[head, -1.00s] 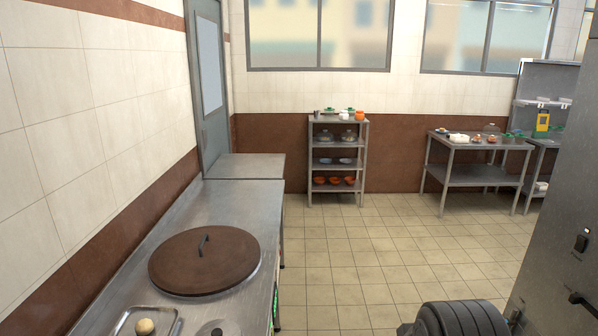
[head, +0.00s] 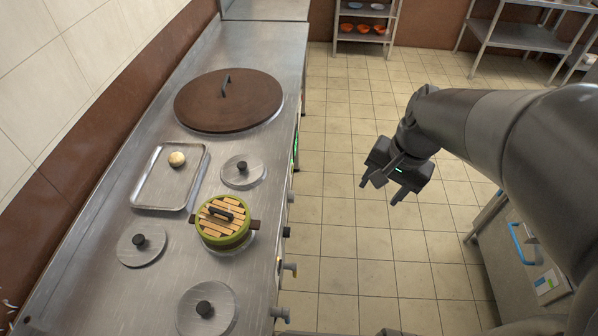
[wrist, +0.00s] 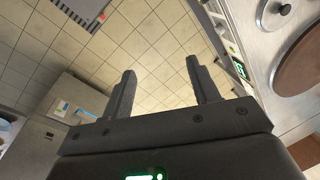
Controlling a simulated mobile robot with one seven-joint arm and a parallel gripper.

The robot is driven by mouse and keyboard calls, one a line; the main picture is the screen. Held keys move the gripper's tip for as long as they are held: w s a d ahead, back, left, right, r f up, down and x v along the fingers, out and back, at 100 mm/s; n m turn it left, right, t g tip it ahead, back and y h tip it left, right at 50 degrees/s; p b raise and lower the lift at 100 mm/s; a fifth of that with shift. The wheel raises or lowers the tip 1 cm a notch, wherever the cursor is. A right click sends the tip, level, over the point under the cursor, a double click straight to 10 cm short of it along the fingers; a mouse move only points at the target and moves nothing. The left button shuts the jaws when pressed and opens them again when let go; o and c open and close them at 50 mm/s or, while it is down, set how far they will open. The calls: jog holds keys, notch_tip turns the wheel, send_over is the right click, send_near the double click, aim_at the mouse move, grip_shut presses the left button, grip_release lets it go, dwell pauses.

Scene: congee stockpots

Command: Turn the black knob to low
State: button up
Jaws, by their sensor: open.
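The black knob (head: 286,232) sticks out from the front side of the steel stove counter (head: 150,290), level with the green pot. Its setting is too small to read. My gripper (head: 379,190) is open and empty, over the floor to the right of the counter front, apart from the knob. In the wrist view my two fingers (wrist: 161,72) are spread with nothing between them. I cannot make out the black knob there.
On top are a brown lid (head: 228,100), a tray (head: 150,190) and a green pot (head: 223,238). The floor (head: 345,235) beside the counter is clear.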

jog(key=w+a+f+m+g+y, duration=0.1)
jog(key=w+f+m+g+y, duration=0.3)
jog(key=f, duration=0.5)
jog(key=m+t+y, duration=0.5)
jog(key=m+y, duration=0.7)
jog(key=m, duration=0.9)
send_near(287, 233)
jog(key=w+a+f, duration=0.1)
jog(key=w+a, duration=0.1)
jog(key=a, duration=0.5)
jog(key=shift+a+f, duration=0.15)
jog(key=shift+a, duration=0.25)
jog(key=c, duration=1)
jog(key=shift+o, duration=0.2)
